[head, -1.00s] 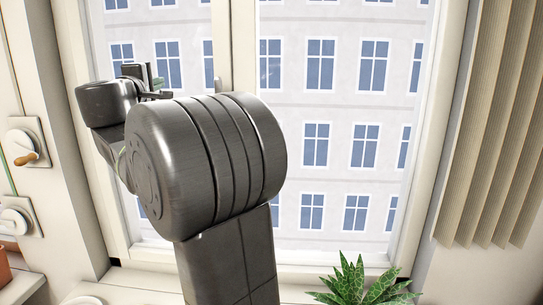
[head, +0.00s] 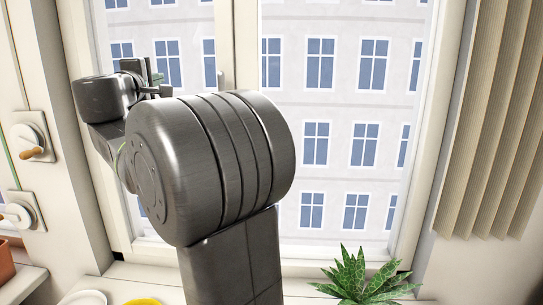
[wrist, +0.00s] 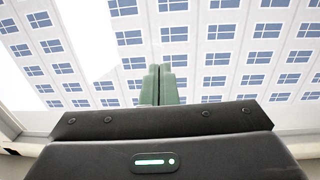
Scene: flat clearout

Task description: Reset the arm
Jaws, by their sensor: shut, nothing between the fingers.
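My gripper (wrist: 161,85) shows in the wrist view with its two green fingers together and nothing between them. In the head view my gripper (head: 155,80) is small and partly hidden behind my arm, in front of the window at the upper left. The fingers point toward the window, with a building facade beyond.
The window frame (head: 222,40) stands behind my arm. A potted plant (head: 362,278) is on the sill at the lower right. A yellow thing (head: 143,301) and a white plate (head: 84,298) are at the lower left. Wall dials (head: 32,137) and pleated curtains (head: 500,130) flank the window.

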